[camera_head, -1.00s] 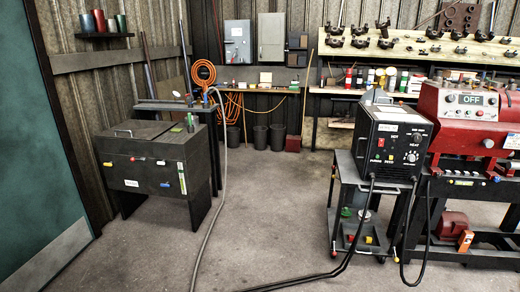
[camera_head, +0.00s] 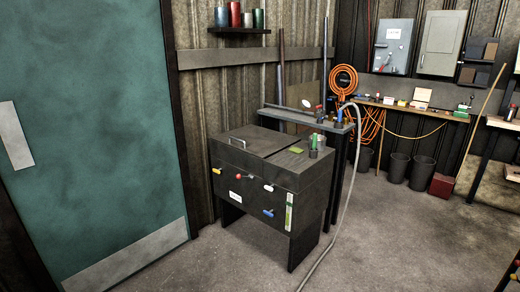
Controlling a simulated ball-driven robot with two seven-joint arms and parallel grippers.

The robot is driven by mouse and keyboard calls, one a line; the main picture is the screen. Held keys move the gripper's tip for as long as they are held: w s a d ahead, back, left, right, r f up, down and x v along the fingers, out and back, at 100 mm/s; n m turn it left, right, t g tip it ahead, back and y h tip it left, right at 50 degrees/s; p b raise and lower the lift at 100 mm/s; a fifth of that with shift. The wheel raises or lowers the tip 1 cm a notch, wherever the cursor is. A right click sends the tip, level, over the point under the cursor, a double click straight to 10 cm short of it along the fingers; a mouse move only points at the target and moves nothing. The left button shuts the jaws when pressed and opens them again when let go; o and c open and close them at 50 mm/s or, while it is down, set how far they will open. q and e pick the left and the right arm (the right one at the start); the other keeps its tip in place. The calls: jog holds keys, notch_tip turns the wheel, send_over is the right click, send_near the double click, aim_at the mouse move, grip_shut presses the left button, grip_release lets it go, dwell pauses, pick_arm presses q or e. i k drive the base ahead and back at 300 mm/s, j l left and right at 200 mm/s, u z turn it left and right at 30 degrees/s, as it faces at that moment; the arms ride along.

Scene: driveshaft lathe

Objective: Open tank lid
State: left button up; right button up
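The tank (camera_head: 262,204) is a dark grey box on panel legs, standing against the corrugated wall in the middle of the head view. Its lid (camera_head: 242,139) is the left part of the top and lies flat and closed. A thin bar handle (camera_head: 237,143) sits on the lid near its left edge. Yellow, red, white and blue knobs and a green-white gauge strip (camera_head: 288,212) are on the tank's front. Neither of my grippers is in view.
A teal door (camera_head: 90,140) stands at the left. A narrow bench (camera_head: 300,117) with a grey hose (camera_head: 345,180) is behind the tank. Bins (camera_head: 399,168) and a red box (camera_head: 441,186) stand at the back right. The concrete floor (camera_head: 400,240) in front is clear.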

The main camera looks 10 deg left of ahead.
aim_at(258, 141)
jog(key=i+j+u, duration=0.15)
jog(key=i+u, duration=0.2)
jog(key=i, duration=0.2)
jog(key=i+u, duration=0.35)
jog(key=i, duration=0.2)
jog(key=i+j+z, duration=0.15)
jog(key=i+z, duration=0.2)
jog(key=i+j+z, duration=0.5)
jog(key=i+z, duration=0.15)
